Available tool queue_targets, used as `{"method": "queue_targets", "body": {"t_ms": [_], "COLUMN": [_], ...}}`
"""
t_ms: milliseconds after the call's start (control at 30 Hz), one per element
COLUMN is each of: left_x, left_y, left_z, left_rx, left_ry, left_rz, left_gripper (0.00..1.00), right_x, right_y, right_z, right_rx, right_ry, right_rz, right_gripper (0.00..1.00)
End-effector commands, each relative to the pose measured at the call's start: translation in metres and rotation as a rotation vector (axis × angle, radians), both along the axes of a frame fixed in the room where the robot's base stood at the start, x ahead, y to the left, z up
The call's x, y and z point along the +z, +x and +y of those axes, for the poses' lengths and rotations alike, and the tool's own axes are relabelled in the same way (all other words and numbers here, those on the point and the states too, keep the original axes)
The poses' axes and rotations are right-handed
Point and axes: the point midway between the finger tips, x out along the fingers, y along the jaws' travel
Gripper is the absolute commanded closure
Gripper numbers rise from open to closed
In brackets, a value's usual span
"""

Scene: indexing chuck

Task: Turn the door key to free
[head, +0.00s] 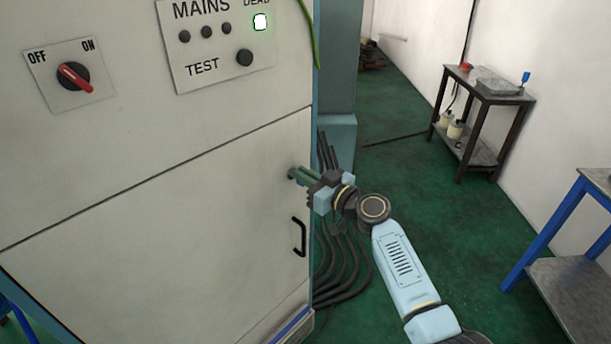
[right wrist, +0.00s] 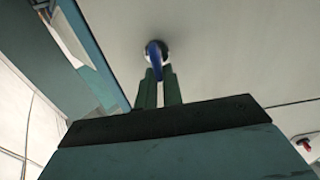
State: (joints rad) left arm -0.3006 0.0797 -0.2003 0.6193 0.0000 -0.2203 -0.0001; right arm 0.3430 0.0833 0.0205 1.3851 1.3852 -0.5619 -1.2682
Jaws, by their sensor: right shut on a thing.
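The door key (right wrist: 154,58) is a blue-handled key in a round lock on the cabinet door, seen in the right wrist view. My right gripper (right wrist: 159,82) has its green fingers around the blue handle and is shut on it. In the head view the right gripper (head: 296,175) reaches the upper right corner of the cabinet door (head: 170,240) and its fingers hide most of the key. The door looks closed. My left gripper is not in view.
A black door handle (head: 299,237) sits below the lock. Above are a red rotary switch (head: 75,77) marked OFF and ON and a MAINS panel (head: 215,45) with a lit DEAD lamp (head: 260,21). Black cables (head: 345,260) hang beside the cabinet. A cart (head: 480,110) stands at the back right.

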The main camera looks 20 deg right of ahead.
Motion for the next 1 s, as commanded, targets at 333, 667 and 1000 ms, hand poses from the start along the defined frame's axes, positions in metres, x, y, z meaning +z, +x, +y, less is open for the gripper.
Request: {"method": "queue_targets", "body": {"t_ms": [333,667,1000], "left_x": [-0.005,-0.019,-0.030], "left_y": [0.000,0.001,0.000], "left_z": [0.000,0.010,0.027], "left_rx": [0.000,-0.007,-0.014], "left_ry": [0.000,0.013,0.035], "left_rz": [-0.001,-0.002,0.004], "left_gripper": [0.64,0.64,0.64], "right_x": [-0.001,-0.003,-0.005], "right_y": [0.000,0.002,0.005], "right_z": [-0.001,-0.005,-0.009], "right_rx": [0.000,0.001,0.000], "right_ry": [0.050,0.260,0.542], "right_rz": [0.028,0.143,0.301], "right_gripper": [1.00,1.00,1.00]}}
